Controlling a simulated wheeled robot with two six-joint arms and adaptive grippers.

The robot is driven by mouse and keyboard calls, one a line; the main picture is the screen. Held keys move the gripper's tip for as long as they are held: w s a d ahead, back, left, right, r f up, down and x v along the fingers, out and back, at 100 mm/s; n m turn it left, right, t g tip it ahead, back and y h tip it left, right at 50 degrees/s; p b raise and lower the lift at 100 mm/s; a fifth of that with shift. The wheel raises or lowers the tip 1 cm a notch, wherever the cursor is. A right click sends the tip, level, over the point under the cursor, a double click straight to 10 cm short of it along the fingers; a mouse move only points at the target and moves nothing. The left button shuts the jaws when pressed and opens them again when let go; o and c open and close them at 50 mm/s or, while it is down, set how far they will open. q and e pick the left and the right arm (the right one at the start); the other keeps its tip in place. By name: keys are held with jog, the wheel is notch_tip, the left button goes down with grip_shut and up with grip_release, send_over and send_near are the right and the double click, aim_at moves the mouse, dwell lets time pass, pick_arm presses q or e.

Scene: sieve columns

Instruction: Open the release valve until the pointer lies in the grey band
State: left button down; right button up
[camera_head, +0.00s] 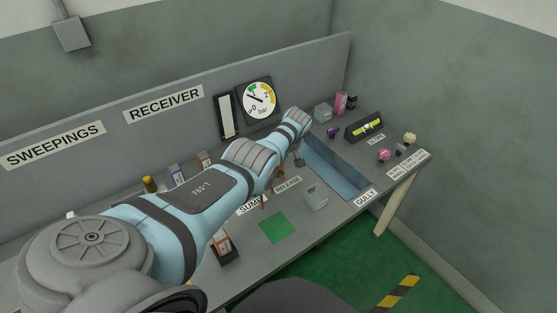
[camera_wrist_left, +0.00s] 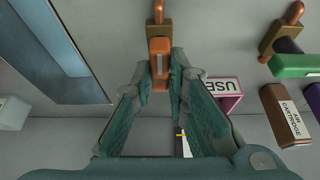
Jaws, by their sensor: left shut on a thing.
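The pressure gauge (camera_head: 257,99), a round white dial marked "bar", stands on the back panel. Its dark pointer appears to lie toward the upper left, but is too small to read exactly; green and yellow bands show, and I cannot make out a grey band. My left arm reaches across the bench to the area near the RELEASE label (camera_head: 288,184). In the left wrist view, my left gripper (camera_wrist_left: 160,78) is shut on an orange valve handle (camera_wrist_left: 159,49), with a finger at each side. The arm hides part of the valves in the head view. My right gripper is not seen.
A second orange valve (camera_wrist_left: 281,31) and a brown air cartridge (camera_wrist_left: 287,115) show at right in the wrist view. On the bench are a recessed gully (camera_head: 335,165), a grey cup (camera_head: 315,196), a green square (camera_head: 274,227) and a slope level (camera_head: 365,127).

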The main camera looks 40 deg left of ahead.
pick_arm(q)
jog(key=c, duration=1.6)
grip_release()
jog(key=shift+d+r, duration=0.15)
jog(key=shift+r, duration=0.4)
jog(key=v, duration=1.1)
jog(key=shift+s, duration=0.15)
